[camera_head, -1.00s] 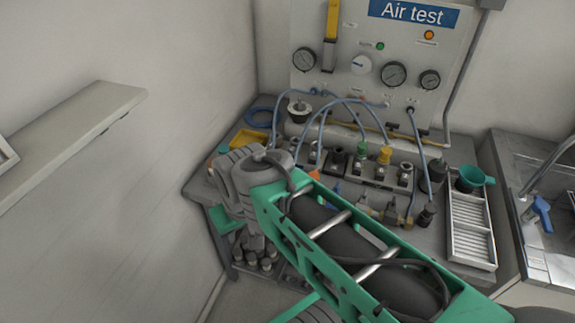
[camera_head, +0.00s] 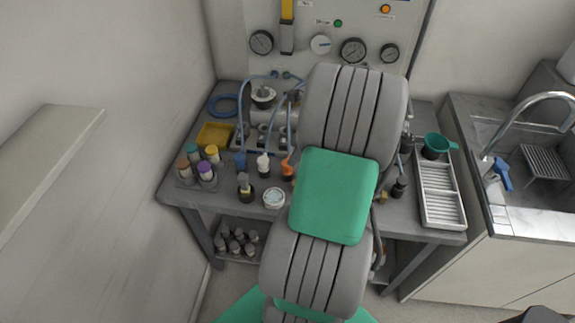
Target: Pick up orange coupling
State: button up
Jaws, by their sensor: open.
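A small orange piece, which looks like the orange coupling (camera_head: 287,169), stands on the grey bench just left of my arm. It is in a row with a white piece (camera_head: 263,164) and a blue piece (camera_head: 240,162). My arm's grey and green links rise through the middle of the view, close to the orange piece's right side in the picture. My gripper is not visible.
Several capped bottles (camera_head: 206,174) and a yellow tray (camera_head: 214,134) are on the bench's left. A round white dish (camera_head: 273,198) sits in front of the orange piece. A white slatted tray (camera_head: 439,190) lies right. My arm hides the bench's middle.

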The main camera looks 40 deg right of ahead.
aim_at(287, 170)
jog(key=x, duration=0.7)
jog(key=shift+f, duration=0.45)
jog(key=shift+s, duration=0.1)
grip_shut()
